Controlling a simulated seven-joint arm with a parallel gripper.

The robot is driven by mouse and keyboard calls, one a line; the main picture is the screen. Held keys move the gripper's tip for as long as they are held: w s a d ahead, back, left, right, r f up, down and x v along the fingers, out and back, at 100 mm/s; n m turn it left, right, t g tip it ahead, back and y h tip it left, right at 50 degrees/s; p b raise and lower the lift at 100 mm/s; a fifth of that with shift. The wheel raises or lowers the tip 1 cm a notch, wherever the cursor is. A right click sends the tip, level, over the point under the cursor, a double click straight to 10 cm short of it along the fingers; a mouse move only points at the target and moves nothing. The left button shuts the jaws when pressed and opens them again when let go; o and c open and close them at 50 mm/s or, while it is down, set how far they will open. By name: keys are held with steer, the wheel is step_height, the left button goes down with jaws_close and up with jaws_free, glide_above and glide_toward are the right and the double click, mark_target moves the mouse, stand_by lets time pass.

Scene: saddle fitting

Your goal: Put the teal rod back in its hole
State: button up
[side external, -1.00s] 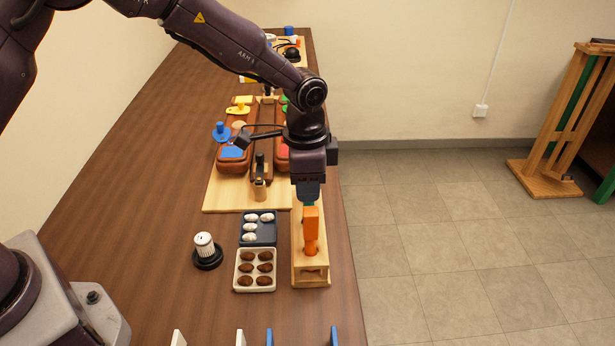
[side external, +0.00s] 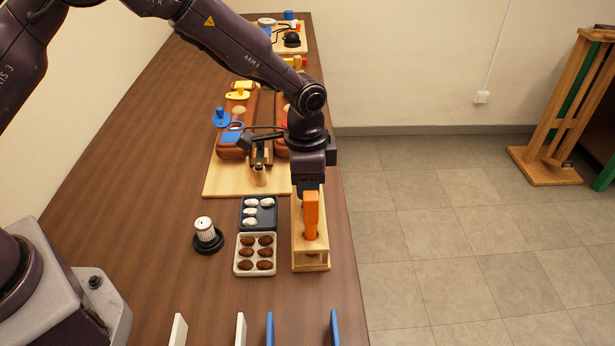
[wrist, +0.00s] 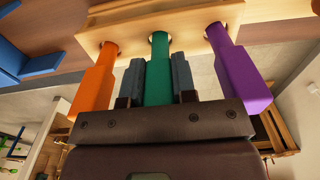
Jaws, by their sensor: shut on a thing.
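The teal rod (wrist: 158,85) stands between the two fingers of my gripper (wrist: 158,76), which is shut on its thick part. Its narrow end meets the middle hole of the wooden block (wrist: 195,22) and appears to go into it; the depth is hard to tell. The rod looks in line with its neighbours. In the side view my gripper (side external: 308,187) is low over the block (side external: 312,262), and the teal rod is hidden behind the orange rod.
The orange rod (wrist: 95,80) and purple rod (wrist: 240,70) stand in holes on either side, close to my fingers. A white tray of brown pieces (side external: 237,262) and a dark tray (side external: 273,225) sit left of the block. The table's edge is close on its right.

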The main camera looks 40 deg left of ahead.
steer(key=o, duration=0.9)
step_height(320, 180, up, 12)
steer(key=shift+s+a+r, duration=0.1)
steer(key=shift+r, duration=0.3)
steer(key=s+a+r+n+t, duration=0.1)
steer(key=s+a+r+n, duration=0.2)
steer(key=s, duration=0.5)
steer(key=s+a+r+n+t, duration=0.2)
steer(key=s+a+r, duration=0.3)
steer(key=s, duration=0.4)
steer(key=s+a+r+n+t, duration=0.2)
steer(key=s+a+r+n, duration=0.1)
steer(key=s, duration=0.5)
steer(key=shift+s+a+r+n, duration=0.1)
steer(key=shift+a+r+n, duration=0.15)
steer(key=shift+a, duration=0.3)
steer(key=shift+s+a+r+n, duration=0.15)
steer(key=shift+a+n, duration=0.1)
steer(key=shift+a, duration=0.25)
